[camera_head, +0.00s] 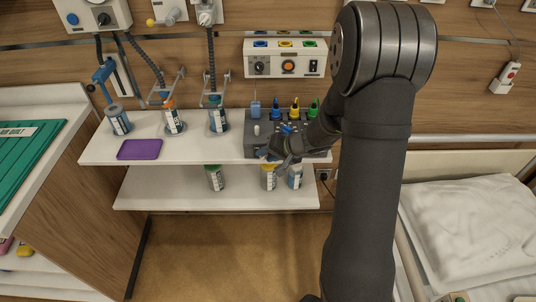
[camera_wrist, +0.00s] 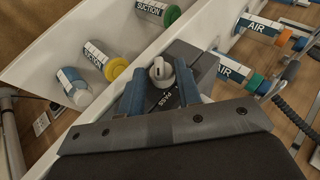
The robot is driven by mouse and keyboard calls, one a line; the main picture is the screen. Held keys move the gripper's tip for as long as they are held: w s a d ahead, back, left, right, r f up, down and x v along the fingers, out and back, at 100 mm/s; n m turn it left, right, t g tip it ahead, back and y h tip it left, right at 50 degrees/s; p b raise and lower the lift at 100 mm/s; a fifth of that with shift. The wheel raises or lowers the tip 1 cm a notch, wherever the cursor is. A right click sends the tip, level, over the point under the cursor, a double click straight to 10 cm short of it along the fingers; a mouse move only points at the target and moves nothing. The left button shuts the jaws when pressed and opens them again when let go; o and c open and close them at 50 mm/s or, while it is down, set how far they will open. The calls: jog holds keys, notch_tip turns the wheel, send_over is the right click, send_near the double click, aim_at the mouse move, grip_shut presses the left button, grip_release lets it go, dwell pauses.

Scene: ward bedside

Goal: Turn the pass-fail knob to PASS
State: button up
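The pass-fail knob (camera_wrist: 160,70) is a small pale knob on top of a dark grey box (camera_wrist: 205,66), seen in the wrist view. The word PASS is printed on the box on the near side of the knob; the other label cannot be read. My gripper (camera_wrist: 161,76) has its two blue-grey fingers apart, one on each side of the knob, with visible gaps. In the head view the box (camera_head: 252,146) stands at the right end of the white shelf. My gripper (camera_head: 272,153) is at its front, and my arm hides part of it.
Blue, yellow and green-topped probes (camera_head: 295,109) stand at the back of the box. Labelled bottles (camera_head: 218,120) and a purple pad (camera_head: 139,149) are on the upper shelf (camera_head: 98,149); more bottles stand on the lower shelf (camera_head: 150,189). A wall panel (camera_head: 284,66) is above.

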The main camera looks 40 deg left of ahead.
jog(key=shift+o, duration=1.3)
jog(key=v, duration=1.7)
jog(key=shift+r, duration=0.15)
jog(key=x, duration=1.7)
jog(key=shift+f, duration=0.2)
